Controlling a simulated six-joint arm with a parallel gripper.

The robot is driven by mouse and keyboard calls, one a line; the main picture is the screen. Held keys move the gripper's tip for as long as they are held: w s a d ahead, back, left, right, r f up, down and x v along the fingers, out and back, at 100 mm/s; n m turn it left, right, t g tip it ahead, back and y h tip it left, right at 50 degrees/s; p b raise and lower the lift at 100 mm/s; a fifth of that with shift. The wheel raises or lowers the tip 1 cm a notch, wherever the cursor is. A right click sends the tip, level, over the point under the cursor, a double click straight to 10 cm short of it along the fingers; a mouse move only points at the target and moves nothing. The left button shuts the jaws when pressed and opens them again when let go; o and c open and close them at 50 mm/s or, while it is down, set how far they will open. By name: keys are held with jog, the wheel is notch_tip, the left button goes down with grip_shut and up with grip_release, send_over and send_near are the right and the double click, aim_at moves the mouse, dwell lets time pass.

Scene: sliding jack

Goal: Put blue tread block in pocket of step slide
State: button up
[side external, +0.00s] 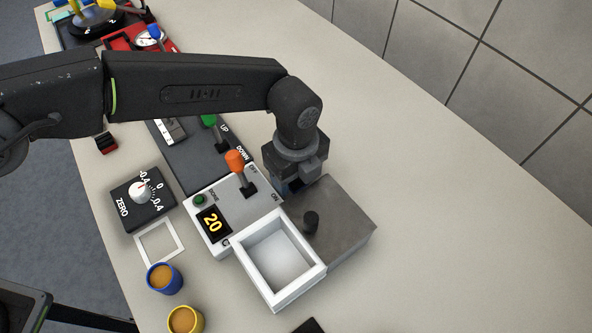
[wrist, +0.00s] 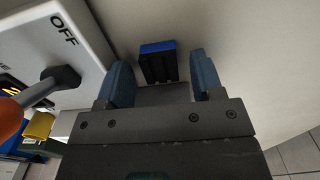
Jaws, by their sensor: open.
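My gripper (side external: 292,186) points down beside the white control box and at the back edge of a grey metal block (side external: 345,225). In the wrist view its two blue-grey fingers (wrist: 160,76) are spread apart. A small block with a blue top and a dark ridged body (wrist: 158,64) shows in the gap between them, with space on both sides; it looks like the blue tread block. Whether it is level with the fingertips or below them I cannot tell. The side view hides it behind my gripper. I cannot surely identify the step slide or its pocket.
The white control box (side external: 221,196) with an orange lever (side external: 236,162) and a display reading 20 stands close left of my gripper. An open white tray (side external: 306,280) and a black knob (side external: 311,221) are in front. Two cups stand front left. The table at right is clear.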

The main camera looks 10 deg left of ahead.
jog(key=shift+r, duration=0.1)
